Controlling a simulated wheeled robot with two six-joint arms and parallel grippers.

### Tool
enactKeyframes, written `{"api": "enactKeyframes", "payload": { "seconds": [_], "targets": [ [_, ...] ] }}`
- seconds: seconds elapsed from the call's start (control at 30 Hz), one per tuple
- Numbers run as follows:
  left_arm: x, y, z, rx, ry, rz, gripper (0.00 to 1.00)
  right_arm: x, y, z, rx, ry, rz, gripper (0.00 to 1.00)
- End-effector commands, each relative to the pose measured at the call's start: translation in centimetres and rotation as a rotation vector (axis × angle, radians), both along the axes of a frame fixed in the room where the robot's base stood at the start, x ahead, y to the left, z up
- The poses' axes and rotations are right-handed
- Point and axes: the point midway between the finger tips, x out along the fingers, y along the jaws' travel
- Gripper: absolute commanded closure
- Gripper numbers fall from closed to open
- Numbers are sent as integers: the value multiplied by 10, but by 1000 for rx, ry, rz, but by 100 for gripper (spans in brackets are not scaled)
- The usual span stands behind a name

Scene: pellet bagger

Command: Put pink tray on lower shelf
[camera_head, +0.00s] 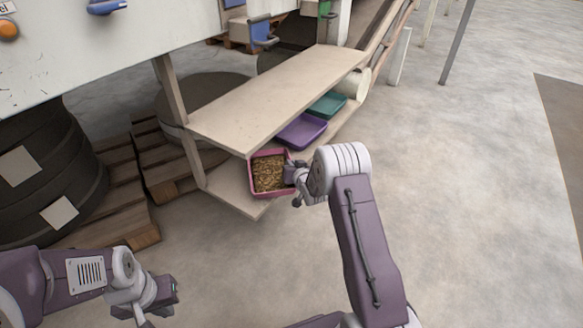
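The pink tray (254,187), filled with brown pellets (268,173), is at the near end of the lower shelf (236,186), beneath the upper shelf's near corner. It looks level. Whether it rests fully on the board is hard to tell. My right gripper (291,177) is at the tray's right rim, and the wrist hides part of that side. The fingertips are too small and covered to show whether they are closed on the rim. My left gripper (158,302) is low at the left, away from the shelves, with nothing visible in it. Its finger opening is unclear.
A purple tray (301,130) and a teal tray (327,105) sit further along the lower shelf. The upper shelf (270,95) is bare and overhangs them. Wooden pallets (125,205) and dark rolls (45,175) stand left.

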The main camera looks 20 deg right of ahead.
Motion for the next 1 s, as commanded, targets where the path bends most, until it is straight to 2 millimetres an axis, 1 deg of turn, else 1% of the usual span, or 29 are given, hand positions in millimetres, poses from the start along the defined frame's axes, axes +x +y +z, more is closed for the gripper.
{"api": "enactKeyframes", "payload": {
  "seconds": [0.1, 0.13, 0.2, 0.47, 0.57, 0.67, 0.83, 0.87, 0.9, 1.0],
  "targets": [
    [0, 0, -2, 0, 0, 0, 100, 0, 0, -3, 1, -2, -1, 100],
    [0, 0, -2, 0, 0, 0, 100, 0, 0, -3, 0, 0, 0, 90],
    [0, 0, -1, 0, 0, 0, 100, 0, 0, -2, 0, 0, 0, 74],
    [0, 0, -1, 0, 0, 0, 100, 0, 0, -2, 0, 0, 0, 74],
    [0, 0, 2, 0, 0, 0, 100, 0, 0, 3, 0, -1, 0, 74],
    [0, 0, 14, 0, 0, 0, 100, -12, 0, 10, 0, 3, 0, 74],
    [0, 0, 40, 0, 0, 0, 100, -48, 1, 27, 2, 5, -2, 74],
    [1, 0, 24, 0, -2, 0, 100, -52, 2, 19, 1, 0, -1, 74],
    [0, 0, 13, 0, -1, 0, 100, -59, 2, 19, 0, -3, -1, 74],
    [0, 0, 0, 0, 1, 0, 100, -76, 3, 26, 0, -3, -1, 74]
  ]
}}
